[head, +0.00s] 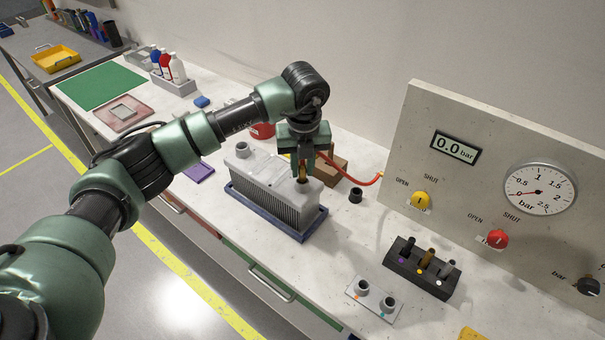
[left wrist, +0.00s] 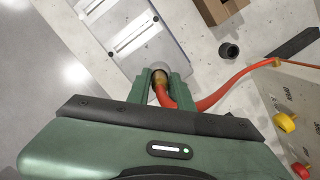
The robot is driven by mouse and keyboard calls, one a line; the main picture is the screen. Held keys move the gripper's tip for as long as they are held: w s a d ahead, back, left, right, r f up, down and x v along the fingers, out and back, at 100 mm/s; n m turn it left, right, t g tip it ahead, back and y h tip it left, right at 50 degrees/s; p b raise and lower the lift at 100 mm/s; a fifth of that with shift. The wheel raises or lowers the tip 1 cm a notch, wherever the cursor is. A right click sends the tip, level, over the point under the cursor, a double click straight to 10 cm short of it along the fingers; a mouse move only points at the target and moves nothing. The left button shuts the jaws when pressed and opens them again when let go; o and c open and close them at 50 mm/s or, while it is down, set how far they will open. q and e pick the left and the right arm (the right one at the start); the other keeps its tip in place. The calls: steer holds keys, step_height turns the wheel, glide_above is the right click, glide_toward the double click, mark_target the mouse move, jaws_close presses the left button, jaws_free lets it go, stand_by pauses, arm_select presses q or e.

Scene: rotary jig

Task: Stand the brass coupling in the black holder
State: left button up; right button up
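The brass coupling (head: 303,175) is at the end of the red hose (head: 342,170), at the near-right port of the grey finned block (head: 262,180). In the left wrist view the brass coupling (left wrist: 159,77) lies between my finger tips, with the hose bending off to the right. My left gripper (head: 303,165) points down over the port and appears shut on the coupling. Whether the coupling is seated on the port or just above it, I cannot tell. A small black round holder (head: 356,195) stands empty on the bench, right of the block; it also shows in the left wrist view (left wrist: 228,51). My right gripper is not in view.
The finned block stands in a blue tray (head: 311,228). A cardboard box (head: 330,165) is behind it. A black rack (head: 422,268) with several pegs and a plate with two grey cups (head: 374,300) are right. A gauge panel (head: 480,170) stands behind.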

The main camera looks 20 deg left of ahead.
arm_select(q)
jaws_close()
steer(key=shift+r, duration=0.1)
